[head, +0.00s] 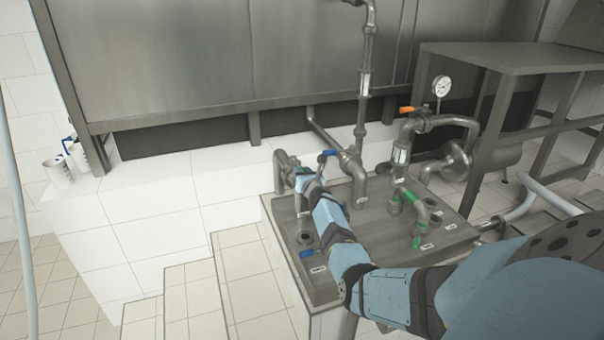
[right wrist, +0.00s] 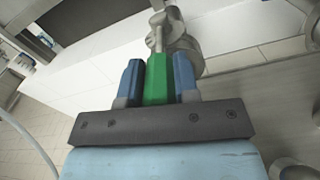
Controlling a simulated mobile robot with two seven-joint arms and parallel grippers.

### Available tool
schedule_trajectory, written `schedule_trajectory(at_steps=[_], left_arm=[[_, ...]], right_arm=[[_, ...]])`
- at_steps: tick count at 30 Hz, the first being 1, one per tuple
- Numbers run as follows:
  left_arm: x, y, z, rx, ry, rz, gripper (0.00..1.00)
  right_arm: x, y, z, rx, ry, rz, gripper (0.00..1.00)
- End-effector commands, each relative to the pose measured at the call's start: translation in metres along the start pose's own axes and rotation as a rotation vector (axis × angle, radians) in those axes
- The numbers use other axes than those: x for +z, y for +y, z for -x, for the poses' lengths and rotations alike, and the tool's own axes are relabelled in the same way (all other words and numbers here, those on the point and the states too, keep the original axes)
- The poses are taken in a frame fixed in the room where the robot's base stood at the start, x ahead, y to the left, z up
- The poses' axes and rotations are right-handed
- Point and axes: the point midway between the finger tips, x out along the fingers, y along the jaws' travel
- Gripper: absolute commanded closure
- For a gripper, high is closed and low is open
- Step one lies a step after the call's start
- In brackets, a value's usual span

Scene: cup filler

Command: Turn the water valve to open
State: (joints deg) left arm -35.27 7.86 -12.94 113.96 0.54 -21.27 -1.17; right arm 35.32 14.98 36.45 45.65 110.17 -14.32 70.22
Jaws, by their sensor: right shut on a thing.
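My right gripper (head: 303,180) reaches the pipework at the back left of the metal-topped block. In the right wrist view its two blue fingers stand on either side of a green valve handle (right wrist: 156,88) and are shut on it. The handle's stem runs up to a grey metal pipe fitting (right wrist: 183,45). In the head view the gripper hides this handle, and only the bent grey pipe (head: 283,165) beside it shows. The valve's label is not readable. My left gripper is not in view.
A blue-handled valve (head: 328,154) stands just right of the gripper. White steps (head: 200,300) lie in front.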

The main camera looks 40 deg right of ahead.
Motion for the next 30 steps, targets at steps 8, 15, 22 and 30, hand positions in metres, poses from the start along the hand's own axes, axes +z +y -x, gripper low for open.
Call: schedule_trajectory(at_steps=[8, 15, 22, 30], left_arm=[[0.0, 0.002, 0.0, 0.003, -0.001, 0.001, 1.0], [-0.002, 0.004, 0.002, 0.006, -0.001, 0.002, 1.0], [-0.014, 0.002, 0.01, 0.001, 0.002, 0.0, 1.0], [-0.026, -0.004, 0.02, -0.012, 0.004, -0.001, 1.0]], right_arm=[[0.001, -0.001, 0.0, -0.001, -0.002, 0.001, 0.46], [0.002, -0.001, 0.002, -0.001, -0.001, 0.002, 0.46], [0.004, 0.0, 0.03, 0.0, 0.0, 0.005, 0.46], [0.002, -0.001, 0.087, 0.0, 0.001, 0.004, 0.46]])
